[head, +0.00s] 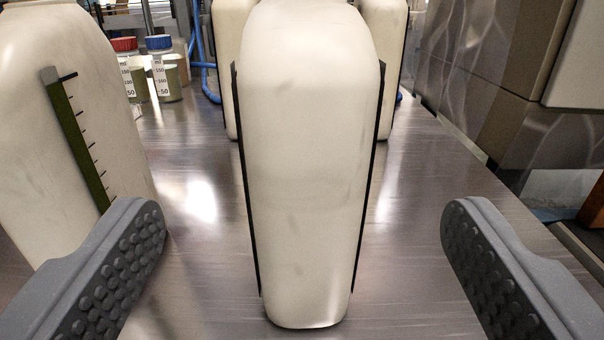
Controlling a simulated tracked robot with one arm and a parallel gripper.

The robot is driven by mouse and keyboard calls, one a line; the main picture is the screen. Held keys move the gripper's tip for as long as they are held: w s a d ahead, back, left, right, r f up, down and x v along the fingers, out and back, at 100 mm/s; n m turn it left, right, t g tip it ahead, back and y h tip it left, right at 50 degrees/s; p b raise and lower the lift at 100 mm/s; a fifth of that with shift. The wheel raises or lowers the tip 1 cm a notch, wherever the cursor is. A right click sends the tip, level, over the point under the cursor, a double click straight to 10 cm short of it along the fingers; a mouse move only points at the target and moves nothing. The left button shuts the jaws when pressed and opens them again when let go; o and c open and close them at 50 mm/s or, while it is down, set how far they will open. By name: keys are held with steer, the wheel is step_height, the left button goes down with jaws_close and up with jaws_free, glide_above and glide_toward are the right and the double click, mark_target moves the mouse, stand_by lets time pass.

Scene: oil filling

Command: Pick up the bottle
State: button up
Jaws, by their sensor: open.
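A tall cream-white bottle (308,170) stands upright on the metal table, in the middle of the head view. It has a dark strip down each side, and its top is cut off by the frame. My gripper (305,230) is open, with one grey studded finger at the lower left and one at the lower right. The bottle stands between the two fingers in the picture, with a clear gap on each side. Neither finger appears to touch it.
Another large cream bottle (60,130) with a dark level scale stands close on the left, partly behind the left finger. More cream bottles (392,70) stand behind. Small jars with red (128,70) and blue (163,70) lids sit at back left. The metal table (440,190) is clear at right.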

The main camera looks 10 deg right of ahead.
mark_target(301, 166)
steer(key=x, duration=0.4)
steer(key=shift+w+b, duration=0.3)
steer(key=shift+w, duration=0.05)
steer(key=shift+b+x, duration=0.5)
steer(key=shift+x, duration=2.7)
steer(key=shift+r, duration=0.1)
steer(key=shift+d, duration=0.1)
jaws_close()
